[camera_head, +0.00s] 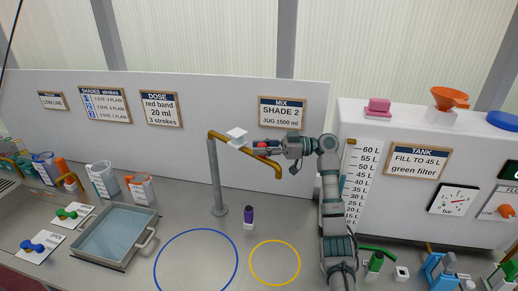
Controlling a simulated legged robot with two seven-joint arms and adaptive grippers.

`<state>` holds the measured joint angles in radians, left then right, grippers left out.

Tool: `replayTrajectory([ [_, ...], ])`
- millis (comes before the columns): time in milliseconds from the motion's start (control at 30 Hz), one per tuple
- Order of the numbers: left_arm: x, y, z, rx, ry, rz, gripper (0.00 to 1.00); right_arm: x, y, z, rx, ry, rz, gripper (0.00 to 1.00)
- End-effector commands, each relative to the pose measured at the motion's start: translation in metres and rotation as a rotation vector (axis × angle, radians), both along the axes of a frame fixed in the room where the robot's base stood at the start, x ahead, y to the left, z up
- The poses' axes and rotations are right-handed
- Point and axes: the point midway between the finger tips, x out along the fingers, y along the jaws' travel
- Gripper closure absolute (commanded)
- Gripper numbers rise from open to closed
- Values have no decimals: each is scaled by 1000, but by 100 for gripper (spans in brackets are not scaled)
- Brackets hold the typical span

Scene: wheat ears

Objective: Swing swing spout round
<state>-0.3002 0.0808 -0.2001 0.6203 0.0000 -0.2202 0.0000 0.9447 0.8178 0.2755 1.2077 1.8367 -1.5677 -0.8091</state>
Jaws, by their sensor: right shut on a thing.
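The swing spout (228,143) is a brass-coloured pipe on top of a grey upright post (217,182). It reaches to the right and ends bent down near the back panel. Below stand a purple-and-black nozzle-like piece (248,215), a yellow ring (275,262) and a blue ring (197,262) marked on the bench. My left gripper is not in view.
A grey tray (150,243) and jugs (104,180) stand at the left. A white tank (395,135) with a litre scale and gauge stands at the right. Valves with green and blue handles (378,258) are at front right. The ringed bench area is clear.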

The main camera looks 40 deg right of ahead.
Motion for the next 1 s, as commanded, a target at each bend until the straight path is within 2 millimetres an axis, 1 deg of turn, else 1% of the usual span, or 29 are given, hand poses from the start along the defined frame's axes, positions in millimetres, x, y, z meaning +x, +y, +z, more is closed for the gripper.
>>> replayTrajectory([
  [200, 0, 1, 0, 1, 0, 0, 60, 0, -2, -1, 1, 1, 0, 100],
  [233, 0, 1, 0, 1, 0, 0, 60, 0, -3, -1, 1, 0, 0, 67],
  [267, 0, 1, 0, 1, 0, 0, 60, 0, -3, -1, 1, 0, 0, 60],
  [300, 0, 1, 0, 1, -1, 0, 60, 0, -3, -1, 1, 0, 0, 50],
  [333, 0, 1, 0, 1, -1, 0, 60, 0, -3, -1, 2, 0, 0, 43],
  [600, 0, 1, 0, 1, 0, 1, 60, 1, -4, 0, 3, -1, -1, 43],
  [700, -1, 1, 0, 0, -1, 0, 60, 1, -3, 5, 2, -2, -1, 43],
  [767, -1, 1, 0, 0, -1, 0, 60, 1, -3, 13, 2, -4, -1, 43],
  [1000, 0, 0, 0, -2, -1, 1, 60, 1, -4, 61, 4, -5, -1, 43],
])
